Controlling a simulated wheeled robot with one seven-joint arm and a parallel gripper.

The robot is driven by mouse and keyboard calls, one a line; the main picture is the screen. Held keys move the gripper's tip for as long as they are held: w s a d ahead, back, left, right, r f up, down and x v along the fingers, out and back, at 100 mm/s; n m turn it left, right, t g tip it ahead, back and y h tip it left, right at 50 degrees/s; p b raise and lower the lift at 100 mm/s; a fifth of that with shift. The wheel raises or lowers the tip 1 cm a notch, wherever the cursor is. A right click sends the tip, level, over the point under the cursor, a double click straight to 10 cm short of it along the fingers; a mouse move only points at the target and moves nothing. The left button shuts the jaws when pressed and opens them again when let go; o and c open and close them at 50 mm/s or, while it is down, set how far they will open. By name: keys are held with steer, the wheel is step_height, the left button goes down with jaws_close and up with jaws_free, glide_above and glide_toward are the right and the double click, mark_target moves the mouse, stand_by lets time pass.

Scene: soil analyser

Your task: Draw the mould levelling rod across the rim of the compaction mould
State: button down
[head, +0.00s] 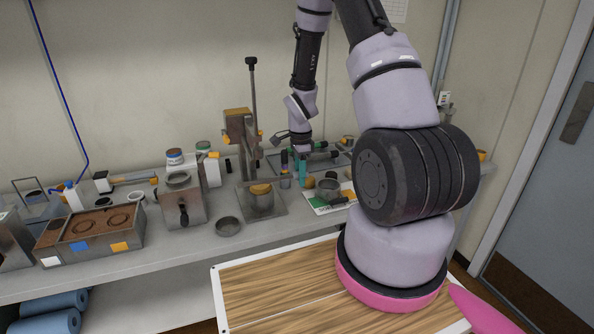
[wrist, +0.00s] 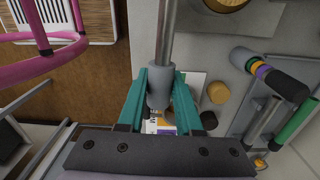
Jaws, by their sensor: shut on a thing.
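The compaction mould (head: 262,202) stands on a metal base plate below the upright rammer, with tan soil at its top. Part of its round top shows at the upper edge of the wrist view (wrist: 226,4). My gripper (head: 294,174) is over the bench, just right of the mould. In the wrist view my gripper's teal fingers (wrist: 160,96) are shut on the grey handle of the levelling rod (wrist: 167,38). Its metal shaft runs out past the top of that view, left of the mould. Whether the rod touches the rim cannot be seen.
The rammer stand (head: 240,135) rises behind the mould. An empty metal ring (head: 228,227) lies in front, left. A metal cup (head: 328,189) on a printed sheet is right. A tray of tools (head: 330,158) lies behind. A soil box (head: 100,235) is far left.

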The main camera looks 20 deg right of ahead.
steer(key=m, duration=0.3)
steer(key=shift+s+d+f, duration=0.15)
steer(key=shift+s+f, duration=0.1)
steer(key=shift+f, duration=0.1)
step_height(320, 180, down, 5)
steer(key=shift+r, duration=0.1)
stand_by(0.4)
stand_by(0.4)
steer(key=shift+w+f, duration=0.15)
steer(key=shift+f, duration=0.35)
steer(key=shift+w, duration=0.1)
steer(key=shift+w, duration=0.75)
